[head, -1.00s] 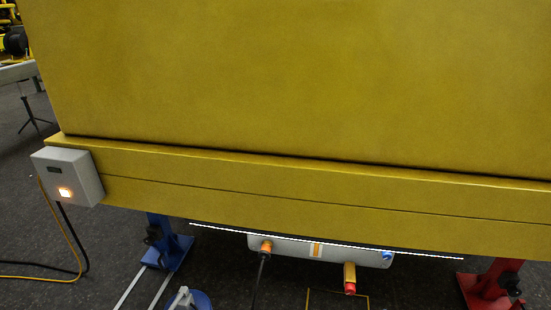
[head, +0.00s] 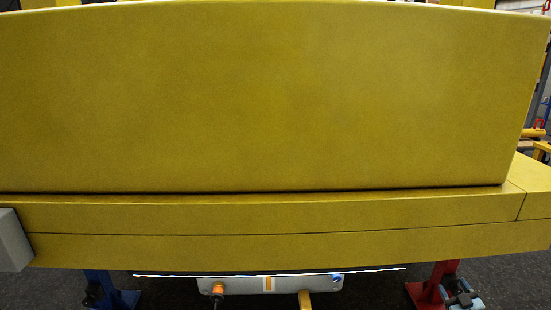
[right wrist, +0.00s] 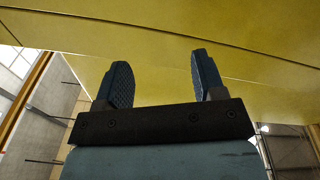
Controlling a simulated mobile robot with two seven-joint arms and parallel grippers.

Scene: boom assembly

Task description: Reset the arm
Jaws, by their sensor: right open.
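My right gripper (head: 459,293) shows small at the bottom right of the head view, in front of the red stand. In the right wrist view my right gripper (right wrist: 161,75) has its two dark ridged fingers wide apart, with nothing between them. The fingers point up towards the underside of a yellow boom (right wrist: 150,42); whether they touch it I cannot tell. In the head view the large yellow boom (head: 260,100) fills most of the picture. My left gripper is not in view.
A blue stand (head: 100,283) and a red stand (head: 436,277) are below the boom. A white box (head: 247,286) with an orange connector (head: 217,289) and a cable is under its middle. A grey box (head: 13,242) is on the boom's left side. Dark floor (head: 510,280) shows at the right.

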